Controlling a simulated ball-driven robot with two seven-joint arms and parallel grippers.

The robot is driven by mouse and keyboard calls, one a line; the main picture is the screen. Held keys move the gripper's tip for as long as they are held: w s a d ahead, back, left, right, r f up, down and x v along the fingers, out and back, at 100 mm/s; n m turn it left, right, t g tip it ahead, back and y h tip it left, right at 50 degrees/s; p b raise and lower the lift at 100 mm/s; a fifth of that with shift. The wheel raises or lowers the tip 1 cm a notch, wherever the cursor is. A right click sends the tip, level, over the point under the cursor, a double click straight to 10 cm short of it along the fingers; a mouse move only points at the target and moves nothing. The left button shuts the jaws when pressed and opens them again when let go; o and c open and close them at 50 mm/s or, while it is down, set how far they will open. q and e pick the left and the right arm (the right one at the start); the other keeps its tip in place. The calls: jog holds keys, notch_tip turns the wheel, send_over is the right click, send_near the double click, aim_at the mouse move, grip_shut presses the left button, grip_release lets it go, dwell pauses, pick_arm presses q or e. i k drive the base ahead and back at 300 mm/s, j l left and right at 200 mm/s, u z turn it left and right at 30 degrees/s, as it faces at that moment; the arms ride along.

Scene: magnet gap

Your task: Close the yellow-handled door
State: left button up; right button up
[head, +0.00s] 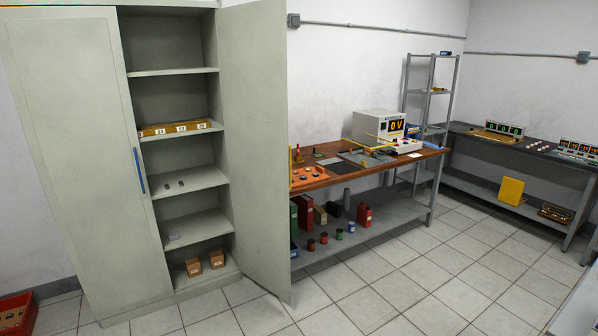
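A tall grey-green cabinet (176,186) stands at the left. Its right door (255,140) is open and swung outward toward me, with its inner face showing. A thin yellow upright strip (291,168) shows just past this door's free edge; it looks like the yellow handle, mostly hidden on the outer face. The left door (85,160) is shut and has a blue handle (139,170). Neither of my grippers is in view.
Cabinet shelves hold a yellow-fronted labelled rack (180,129) and small brown boxes (205,264). A wooden-topped workbench (330,172) stands close beyond the open door. A red crate (14,314) lies at lower left. The tiled floor (400,285) in front is clear.

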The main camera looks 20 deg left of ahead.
aim_at(252, 36)
jog(key=i+j, duration=0.15)
jog(key=j, duration=0.2)
jog(key=i+j, duration=0.15)
jog(key=j, duration=0.2)
jog(key=i+j, duration=0.15)
jog(key=j, duration=0.2)
jog(key=i+j+u, duration=0.1)
jog(key=j, duration=0.25)
jog(key=i+j+z, duration=0.1)
jog(key=i, duration=0.3)
jog(key=i+j+z, duration=0.1)
jog(key=i, duration=0.3)
jog(key=i+j, duration=0.3)
jog(key=i+l+u, duration=0.2)
jog(key=i, duration=0.3)
jog(key=i+l+u, duration=0.25)
jog(key=i, duration=0.25)
jog(key=i+l+u, duration=0.2)
jog(key=u, duration=0.25)
jog(key=i+l+u, duration=0.3)
jog(key=u, duration=0.2)
jog(key=i+l+u, duration=0.15)
jog(key=l+u, duration=0.3)
jog(key=i+l+u, duration=0.1)
jog(key=l+u, duration=0.25)
jog(key=u, duration=0.15)
jog(key=k+l+u, duration=0.3)
jog(key=l, duration=0.2)
jog(key=k+l+u, duration=0.25)
jog(key=l, duration=0.2)
